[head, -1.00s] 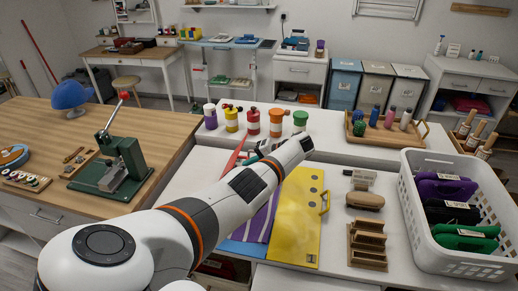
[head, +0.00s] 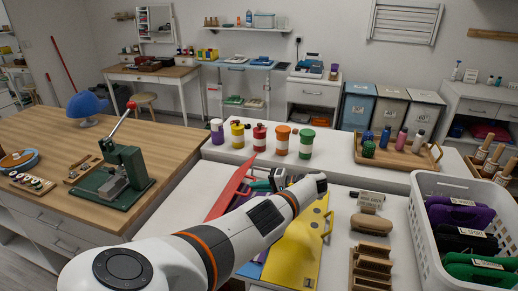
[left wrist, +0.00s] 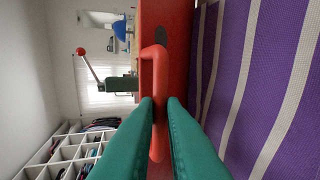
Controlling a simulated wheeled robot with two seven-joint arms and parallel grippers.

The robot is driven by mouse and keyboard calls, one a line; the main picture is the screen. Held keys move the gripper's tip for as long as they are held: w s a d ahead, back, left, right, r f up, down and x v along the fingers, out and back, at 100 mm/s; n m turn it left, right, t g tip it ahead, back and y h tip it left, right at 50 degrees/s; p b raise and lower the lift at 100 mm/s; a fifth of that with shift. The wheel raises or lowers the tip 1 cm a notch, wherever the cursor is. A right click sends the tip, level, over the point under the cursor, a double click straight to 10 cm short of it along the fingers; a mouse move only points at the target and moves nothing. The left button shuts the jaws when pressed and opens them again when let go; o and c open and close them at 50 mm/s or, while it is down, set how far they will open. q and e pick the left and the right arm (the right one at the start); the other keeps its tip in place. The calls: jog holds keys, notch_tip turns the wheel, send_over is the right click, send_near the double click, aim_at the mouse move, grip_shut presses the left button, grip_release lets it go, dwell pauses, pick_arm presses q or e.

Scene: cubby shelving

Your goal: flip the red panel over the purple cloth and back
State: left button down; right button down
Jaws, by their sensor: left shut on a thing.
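The red panel (head: 230,190) stands tilted up from the white worktop, left of my left gripper in the head view. My left gripper (head: 268,182) is partly hidden by its own arm there. In the left wrist view its teal fingers (left wrist: 160,104) are shut on the red panel's bar handle (left wrist: 156,65). The red panel's face (left wrist: 184,35) rises behind the handle. The purple cloth (left wrist: 270,85) with white stripes lies beside the panel in the wrist view. In the head view my arm hides most of the cloth. My right gripper is out of view.
A yellow panel (head: 293,252) with a handle lies right of my arm. A wooden rack (head: 368,268) and white basket (head: 422,235) stand further right. Several paint jars (head: 259,137) line the raised shelf behind. A green press (head: 124,180) stands on the wooden table left.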

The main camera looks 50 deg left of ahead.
pick_arm(q)
jog(key=c, duration=1.8)
grip_release()
jog(key=shift+s+d+f, duration=0.15)
jog(key=shift+s+f, duration=0.05)
jog(key=shift+f, duration=0.3)
jog(key=shift+s+d+f, duration=0.1)
jog(key=shift+s+f, duration=0.05)
jog(key=shift+f, duration=0.35)
jog(key=shift+c, duration=0.2)
jog(key=o, duration=0.3)
jog(key=shift+w+a+f, duration=0.2)
jog(key=shift+o, duration=0.2)
jog(key=shift+r, duration=0.1)
jog(key=shift+w+d+r, duration=0.1)
jog(key=shift+w+d, duration=0.15)
jog(key=shift+d, duration=0.1)
jog(key=b+v, duration=0.5)
jog(key=v, duration=0.6)
jog(key=shift+r, duration=0.45)
jog(key=shift+w, duration=0.1)
